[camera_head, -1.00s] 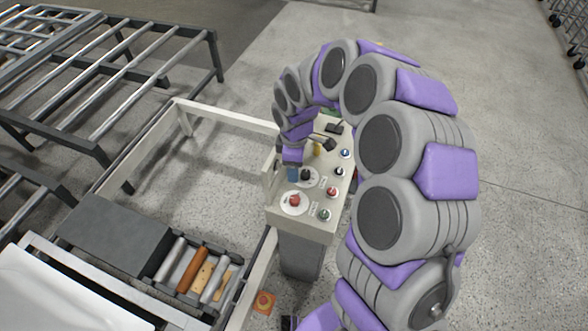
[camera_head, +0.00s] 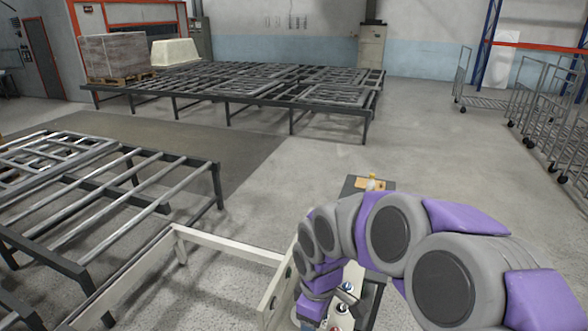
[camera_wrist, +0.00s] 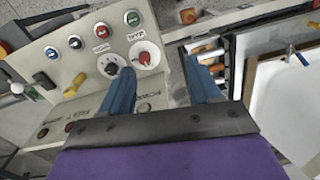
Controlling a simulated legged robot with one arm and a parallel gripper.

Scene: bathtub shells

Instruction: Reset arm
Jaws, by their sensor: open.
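My gripper (camera_wrist: 160,75) is open in the wrist view, its two blue fingers apart with nothing between them. A red knob (camera_wrist: 145,57) shows between the fingertips, and a black-and-grey knob is partly behind the left finger. I cannot tell whether the fingers touch the panel. In the head view, my grey-and-purple arm curves over the panel (camera_head: 352,273) at the bottom and hides most of it.
A beige rail frame (camera_head: 225,243) stands left of the panel. Roller tables (camera_head: 150,195) fill the left, and more racks (camera_head: 250,85) stand behind. Wire carts (camera_head: 555,115) stand at the right. A white sheet (camera_wrist: 285,105) lies right of the gripper.

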